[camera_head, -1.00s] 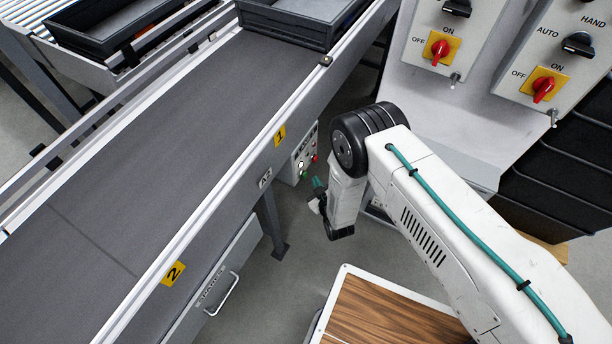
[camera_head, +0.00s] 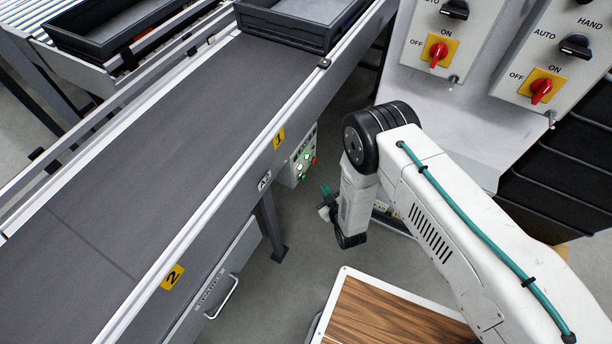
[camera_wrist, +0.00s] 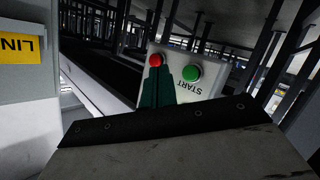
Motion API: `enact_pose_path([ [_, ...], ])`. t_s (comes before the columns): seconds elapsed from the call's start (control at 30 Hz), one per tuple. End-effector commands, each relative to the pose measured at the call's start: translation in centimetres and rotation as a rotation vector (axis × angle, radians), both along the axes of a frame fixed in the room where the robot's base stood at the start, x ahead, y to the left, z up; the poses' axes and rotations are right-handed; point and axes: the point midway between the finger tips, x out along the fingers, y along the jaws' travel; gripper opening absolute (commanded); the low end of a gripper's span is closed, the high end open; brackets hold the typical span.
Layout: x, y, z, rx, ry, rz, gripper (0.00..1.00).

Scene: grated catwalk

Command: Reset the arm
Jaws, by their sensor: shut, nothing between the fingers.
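My gripper (camera_head: 326,193) hangs low beside the conveyor in the head view, mostly hidden behind my forearm. In the wrist view its teal fingers (camera_wrist: 158,86) are together with nothing between them. They overlap the face of a pale button box (camera_wrist: 190,75) with a red button (camera_wrist: 155,60) and a green START button (camera_wrist: 191,73). Whether they touch it cannot be told. In the head view a button box (camera_head: 303,157) sits on the conveyor's side, left of my gripper and apart from it.
The conveyor belt (camera_head: 150,150) runs diagonally at left, with a dark tray (camera_head: 300,22) at its far end. Switch panels (camera_head: 437,52) stand at upper right. A wood-topped surface (camera_head: 390,315) is below my arm. Bare floor (camera_head: 300,235) lies between.

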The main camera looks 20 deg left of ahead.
Motion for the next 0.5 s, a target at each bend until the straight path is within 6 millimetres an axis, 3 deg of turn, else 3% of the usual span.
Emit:
enact_pose_path([
  [0.33,-0.1,-0.1,-0.5,-0.005,0.028,-0.005,0.0],
  [0.5,-2.0,-1.8,-4.4,-0.118,0.211,-0.024,0.0],
])
